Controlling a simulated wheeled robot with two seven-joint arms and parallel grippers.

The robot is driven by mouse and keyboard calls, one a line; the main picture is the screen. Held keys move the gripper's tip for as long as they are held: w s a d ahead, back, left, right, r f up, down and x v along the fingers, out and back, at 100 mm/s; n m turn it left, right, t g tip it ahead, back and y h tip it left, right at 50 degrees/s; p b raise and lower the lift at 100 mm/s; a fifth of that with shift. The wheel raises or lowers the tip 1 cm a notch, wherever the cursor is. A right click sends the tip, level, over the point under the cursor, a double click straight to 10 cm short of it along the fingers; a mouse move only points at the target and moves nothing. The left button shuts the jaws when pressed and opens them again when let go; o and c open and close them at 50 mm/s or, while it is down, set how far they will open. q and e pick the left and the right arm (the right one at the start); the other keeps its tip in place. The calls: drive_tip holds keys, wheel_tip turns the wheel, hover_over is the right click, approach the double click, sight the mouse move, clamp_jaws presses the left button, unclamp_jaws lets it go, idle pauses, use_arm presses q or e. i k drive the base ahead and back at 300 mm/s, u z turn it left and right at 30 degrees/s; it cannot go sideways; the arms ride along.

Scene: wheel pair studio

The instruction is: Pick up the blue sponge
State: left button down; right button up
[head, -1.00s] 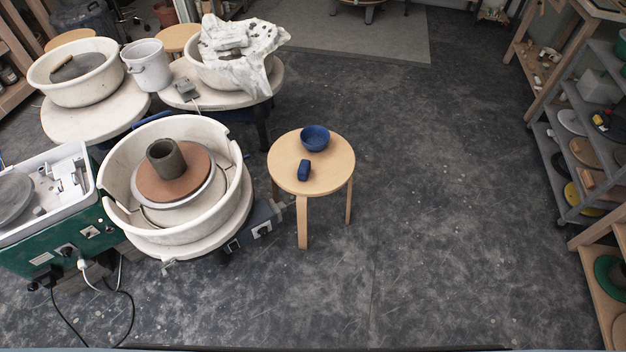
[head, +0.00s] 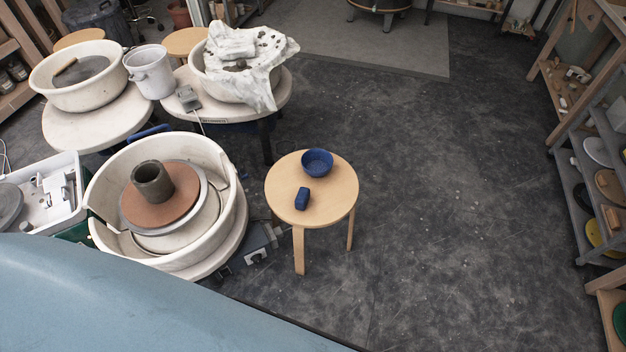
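The blue sponge (head: 302,199) is a small dark blue block. Neither of my grippers shows in the head view.
A potter's wheel in a white basin (head: 232,205) with a clay cylinder (head: 152,182) stands close left of the stool. More wheels with basins (head: 95,98) and a white bucket (head: 150,72) stand behind. Shelves (head: 575,190) line the right. The floor right of the stool is clear.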

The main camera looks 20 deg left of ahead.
sight(303, 197)
drive_tip(key=i, duration=1)
drive_tip(key=u, duration=0.2)
